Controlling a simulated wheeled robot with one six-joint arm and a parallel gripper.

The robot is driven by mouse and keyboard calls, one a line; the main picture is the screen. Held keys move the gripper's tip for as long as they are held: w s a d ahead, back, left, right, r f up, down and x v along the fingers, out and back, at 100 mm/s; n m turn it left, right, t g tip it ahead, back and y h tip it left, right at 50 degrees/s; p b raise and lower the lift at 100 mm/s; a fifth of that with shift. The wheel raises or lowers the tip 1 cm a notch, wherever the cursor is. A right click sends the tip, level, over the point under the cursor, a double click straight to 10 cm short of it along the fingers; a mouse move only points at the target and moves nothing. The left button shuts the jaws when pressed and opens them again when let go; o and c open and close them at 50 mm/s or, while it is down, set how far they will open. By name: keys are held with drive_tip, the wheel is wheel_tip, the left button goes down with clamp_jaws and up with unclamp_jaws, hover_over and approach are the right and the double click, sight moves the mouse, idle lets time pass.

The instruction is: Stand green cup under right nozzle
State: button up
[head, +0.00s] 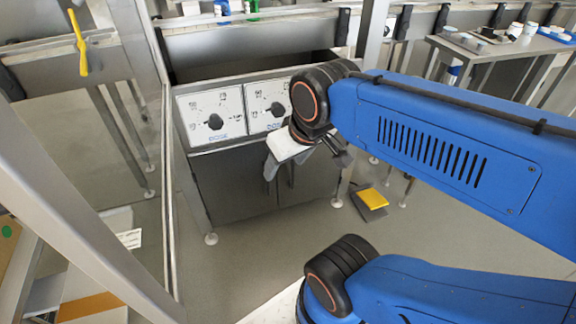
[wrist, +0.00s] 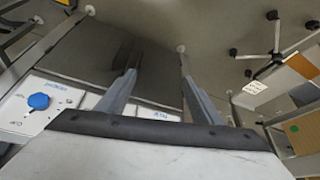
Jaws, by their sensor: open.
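A small green thing (head: 252,7) shows at the top edge of the head view, cut off by the frame. It may be the green cup, but I cannot tell. No nozzle can be made out in either view.
The dosing machine (head: 212,114) has several dials on its front, and a blue knob (wrist: 38,101) shows in the wrist view. A blue-and-white item (head: 222,8) is near the green thing. A yellow object (head: 373,197) lies low behind my arm. A side table (head: 500,42) stands at right.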

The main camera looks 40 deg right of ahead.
drive_tip(key=shift+s+f, duration=0.2)
drive_tip(key=shift+s, duration=0.25)
